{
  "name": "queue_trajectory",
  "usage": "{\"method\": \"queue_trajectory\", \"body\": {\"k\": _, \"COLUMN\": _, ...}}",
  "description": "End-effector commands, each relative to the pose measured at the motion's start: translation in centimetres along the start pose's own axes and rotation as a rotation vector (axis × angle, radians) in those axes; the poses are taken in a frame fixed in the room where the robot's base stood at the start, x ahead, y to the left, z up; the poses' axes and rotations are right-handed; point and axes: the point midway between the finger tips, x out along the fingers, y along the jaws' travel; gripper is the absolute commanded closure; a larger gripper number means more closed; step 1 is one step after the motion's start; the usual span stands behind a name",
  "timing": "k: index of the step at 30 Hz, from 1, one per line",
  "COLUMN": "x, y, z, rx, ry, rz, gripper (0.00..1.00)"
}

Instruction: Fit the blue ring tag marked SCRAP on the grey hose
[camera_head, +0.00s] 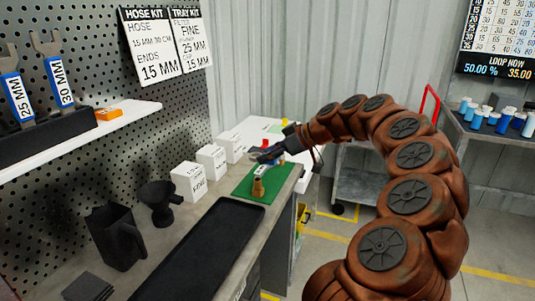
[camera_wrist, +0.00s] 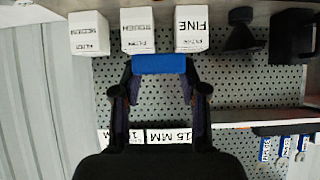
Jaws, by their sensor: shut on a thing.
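My gripper (camera_wrist: 160,85) is shut on a blue piece, probably the blue ring tag (camera_wrist: 159,63), which spans the space between the fingertips in the wrist view. No lettering can be read on it. In the head view my gripper (camera_head: 263,156) is above the far end of the bench, over the green mat (camera_head: 246,193). A brass-coloured fitting (camera_head: 258,188) stands upright on the mat, with a pale piece above it, just below my gripper. I cannot make out the grey hose for certain.
White filter boxes (camera_head: 189,181), a black funnel (camera_head: 160,203), a black jug (camera_head: 116,237) and a black tray (camera_head: 205,255) stand along the bench. A pegboard (camera_head: 90,85) rises behind. A red object (camera_head: 266,144) lies beyond the gripper. The floor to the right is partly clear.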

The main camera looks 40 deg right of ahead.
Motion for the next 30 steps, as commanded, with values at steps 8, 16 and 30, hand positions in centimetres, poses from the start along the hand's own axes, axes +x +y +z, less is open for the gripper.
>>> {"method": "queue_trajectory", "body": {"k": 8, "x": -0.1, "y": 0.1, "z": 0.2, "rx": 0.002, "ry": 0.001, "rz": 0.004, "gripper": 0.93}}
{"method": "queue_trajectory", "body": {"k": 16, "x": 0.3, "y": 0.1, "z": 1.3, "rx": 0.003, "ry": 0.0, "rz": 0.006, "gripper": 0.93}}
{"method": "queue_trajectory", "body": {"k": 30, "x": 2.4, "y": 0.1, "z": 4.4, "rx": 0.004, "ry": 0.001, "rz": 0.006, "gripper": 0.93}}
